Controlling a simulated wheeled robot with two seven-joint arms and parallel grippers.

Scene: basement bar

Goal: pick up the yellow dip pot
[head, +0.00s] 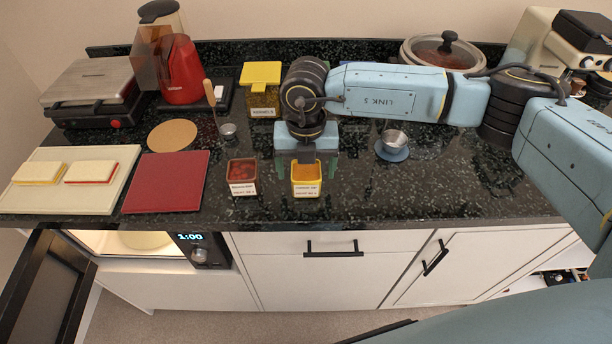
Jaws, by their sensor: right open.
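The yellow dip pot (306,180) is a small square pot with a white label. It stands upright on the dark counter near its front edge. My right gripper (306,160) is open and points down just behind and over the pot's back edge. Its fingertips are partly hidden, so I cannot tell whether they touch the pot. My left gripper is not in view.
A similar pot with red contents (242,176) stands to the left. A small metal cup on a blue saucer (391,150) is to the right. A red board (166,182) lies further left. A yellow-lidded container (261,89) stands behind. The counter front right is clear.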

